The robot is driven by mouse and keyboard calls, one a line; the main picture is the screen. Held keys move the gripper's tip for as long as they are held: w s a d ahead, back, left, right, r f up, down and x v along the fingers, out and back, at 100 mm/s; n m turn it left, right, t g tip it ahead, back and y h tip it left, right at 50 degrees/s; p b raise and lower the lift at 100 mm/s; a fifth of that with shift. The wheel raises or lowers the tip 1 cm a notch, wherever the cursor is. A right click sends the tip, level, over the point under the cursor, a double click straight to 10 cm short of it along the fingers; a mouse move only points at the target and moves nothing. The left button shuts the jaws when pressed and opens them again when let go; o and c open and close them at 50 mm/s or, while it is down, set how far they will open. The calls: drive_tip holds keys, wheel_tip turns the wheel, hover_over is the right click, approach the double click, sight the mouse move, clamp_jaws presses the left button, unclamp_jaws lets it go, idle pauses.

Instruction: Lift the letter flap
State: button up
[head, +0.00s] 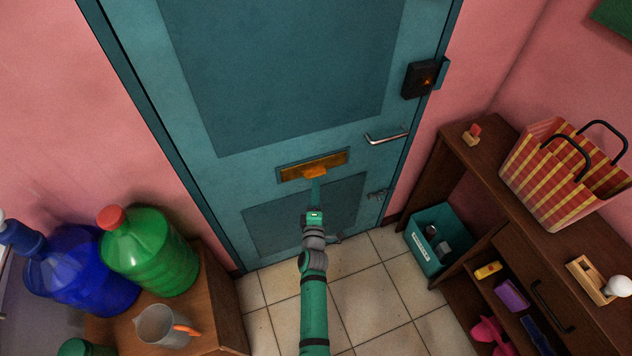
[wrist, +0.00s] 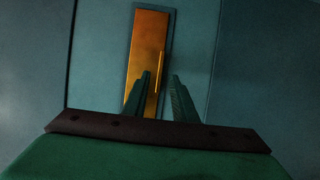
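The brass letter flap (head: 333,161) is set level across the teal door (head: 285,75), with a bright orange tab at the middle of its lower edge. In the wrist view the flap (wrist: 148,42) stands on end, its tab (wrist: 162,62) showing as a thin bright strip on the right. My gripper (head: 316,182) is just below the tab in the head view. In the wrist view its two fingers (wrist: 160,75) are apart, with the tab's strip between them in the picture. Nothing is held. I cannot tell whether a finger touches the tab. The flap looks closed.
A metal door handle (head: 386,138) and a black lock box (head: 419,79) are right of the flap. A wooden shelf (head: 480,160) with a striped bag (head: 555,170) stands right. Large blue and green bottles (head: 150,255) stand on a cabinet left. Tiled floor lies between.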

sight(316, 169)
drive_tip(key=w, duration=0.3)
drive_tip(key=shift+w+a, duration=0.1)
drive_tip(key=shift+w, duration=0.15)
clamp_jaws()
idle(1.5)
